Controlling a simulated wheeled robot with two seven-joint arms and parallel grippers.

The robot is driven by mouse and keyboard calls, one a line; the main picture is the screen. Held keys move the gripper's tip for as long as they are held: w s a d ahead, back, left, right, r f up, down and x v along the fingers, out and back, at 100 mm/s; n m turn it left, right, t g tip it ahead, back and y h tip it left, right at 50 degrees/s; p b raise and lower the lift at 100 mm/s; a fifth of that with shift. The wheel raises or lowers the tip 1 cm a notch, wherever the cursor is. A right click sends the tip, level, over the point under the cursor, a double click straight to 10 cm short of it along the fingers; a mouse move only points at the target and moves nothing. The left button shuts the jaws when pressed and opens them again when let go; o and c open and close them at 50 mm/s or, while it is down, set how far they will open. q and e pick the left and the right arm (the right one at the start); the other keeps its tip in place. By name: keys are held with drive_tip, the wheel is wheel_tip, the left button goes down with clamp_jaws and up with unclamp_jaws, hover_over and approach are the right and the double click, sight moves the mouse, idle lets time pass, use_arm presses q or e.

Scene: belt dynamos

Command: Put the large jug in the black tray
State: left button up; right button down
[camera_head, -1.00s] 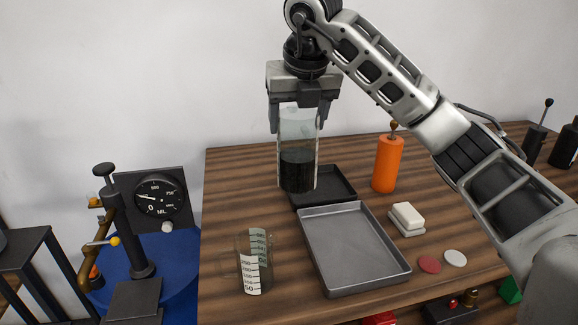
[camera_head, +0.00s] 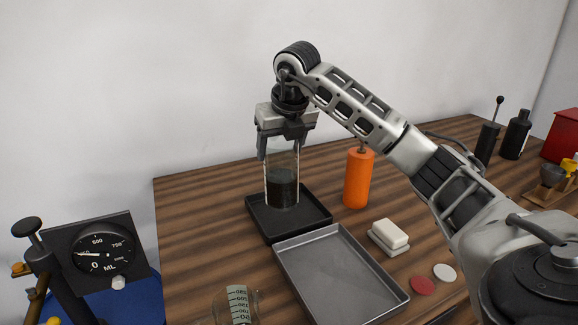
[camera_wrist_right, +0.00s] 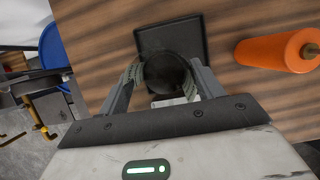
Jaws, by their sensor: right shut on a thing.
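The large jug (camera_head: 282,190) is a tall clear vessel with dark contents in its lower half. My right gripper (camera_head: 281,150) is shut on its upper part and holds it upright. The jug's base shows against the black tray (camera_head: 316,214), inside its outline; whether it touches the tray floor I cannot tell. In the right wrist view, the fingers (camera_wrist_right: 165,82) sit on both sides of the jug (camera_wrist_right: 163,65), whose dark inside overlaps the black tray (camera_wrist_right: 196,32). My left gripper is not in view.
A larger grey tray (camera_head: 335,268) lies just in front of the black tray. An orange bottle (camera_head: 357,180) stands to the right, near a white block (camera_head: 388,234) and red (camera_head: 422,285) and white discs (camera_head: 445,272). A smaller graduated jug (camera_head: 238,306) is at the front left.

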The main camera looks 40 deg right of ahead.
sight(289, 167)
drive_tip(key=shift+d+f, duration=0.95)
drive_tip(key=f, duration=0.3)
drive_tip(key=shift+d+p, duration=0.3)
drive_tip(key=shift+p, duration=0.05)
drive_tip(key=shift+f, duration=0.5)
drive_tip(key=shift+c, duration=1.3)
unclamp_jaws()
drive_tip(key=v, duration=1.2)
drive_tip(key=shift+s, duration=0.1)
